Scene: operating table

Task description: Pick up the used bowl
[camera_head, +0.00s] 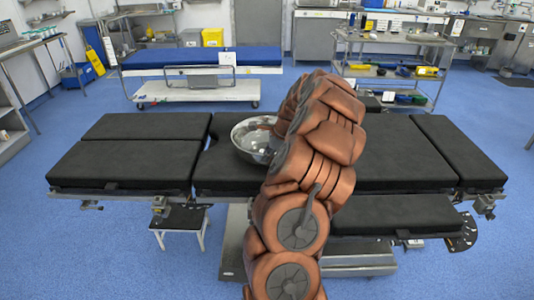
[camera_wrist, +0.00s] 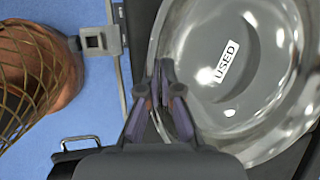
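The used bowl is a shiny steel bowl (camera_head: 247,134) on the black operating table, left of my arm in the head view. In the wrist view the bowl (camera_wrist: 260,105) fills the right side, with a white "USED" label on its inside bottom. My gripper (camera_wrist: 163,72) is at the bowl's left rim in the wrist view. Its fingers are close together, one on each side of the rim, and look shut on it. The contact itself is partly hidden by the fingers. My arm hides the gripper in the head view.
The black operating table (camera_head: 125,155) has bare padding left of the bowl. A metal clamp (camera_wrist: 97,41) sits on the table edge beside the gripper. A blue-topped trolley (camera_head: 175,58) and a steel cart (camera_head: 390,83) stand behind.

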